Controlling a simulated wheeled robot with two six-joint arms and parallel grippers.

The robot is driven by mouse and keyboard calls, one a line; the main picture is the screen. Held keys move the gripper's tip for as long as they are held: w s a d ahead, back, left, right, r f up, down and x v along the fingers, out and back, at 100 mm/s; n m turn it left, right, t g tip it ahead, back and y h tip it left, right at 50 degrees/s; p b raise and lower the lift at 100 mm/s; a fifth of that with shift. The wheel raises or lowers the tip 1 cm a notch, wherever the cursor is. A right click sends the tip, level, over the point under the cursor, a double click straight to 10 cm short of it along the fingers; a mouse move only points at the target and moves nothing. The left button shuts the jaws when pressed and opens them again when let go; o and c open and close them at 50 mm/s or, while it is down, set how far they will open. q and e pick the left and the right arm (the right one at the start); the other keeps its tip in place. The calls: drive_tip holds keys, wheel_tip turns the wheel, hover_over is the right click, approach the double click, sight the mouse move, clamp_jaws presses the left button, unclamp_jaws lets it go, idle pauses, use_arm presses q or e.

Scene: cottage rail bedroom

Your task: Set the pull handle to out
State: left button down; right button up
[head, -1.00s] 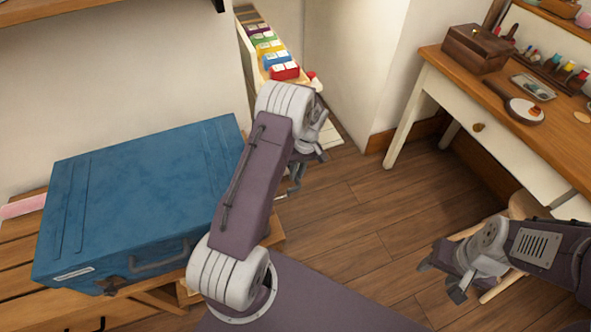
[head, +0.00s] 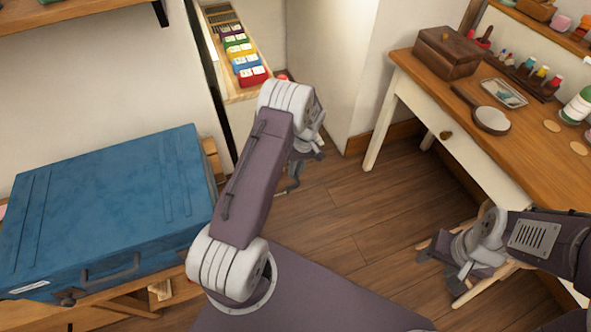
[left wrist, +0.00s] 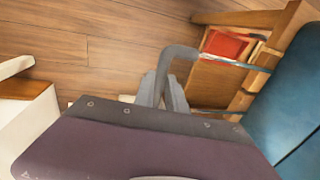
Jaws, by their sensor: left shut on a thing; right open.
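The blue suitcase (head: 110,205) lies flat on a slatted wooden bench at the left of the head view. Its edge also shows at the right of the left wrist view (left wrist: 290,105). The grey pull handle (left wrist: 178,53) stands out from the suitcase on two thin metal rods, with a clear gap between its crosspiece and the case. My left gripper (left wrist: 165,90) is shut on the pull handle's crosspiece; my own arm link hides part of it. In the head view my arm covers most of the handle. My right gripper (head: 443,270) is open and empty, low at the right.
A wooden desk (head: 535,150) with a box and a hand mirror stands at the right, with a stool below near my right gripper. A narrow shelf (head: 240,95) with coloured boxes is behind my left arm. The wooden floor (head: 345,205) between is clear.

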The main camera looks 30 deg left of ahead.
use_arm(q)
drive_tip(key=shift+w+d, duration=0.1)
drive_tip(key=shift+w, duration=0.1)
drive_tip(key=c, duration=1.4)
unclamp_jaws()
drive_tip(key=shift+c, duration=0.2)
drive_tip(key=shift+o, duration=0.4)
drive_tip(key=shift+d, duration=0.1)
wheel_tip(320, 180, up, 9)
drive_tip(key=w+d+p, duration=0.1)
drive_tip(key=p, duration=0.1)
drive_tip(key=shift+w+p, duration=0.2)
drive_tip(key=shift+p, duration=0.1)
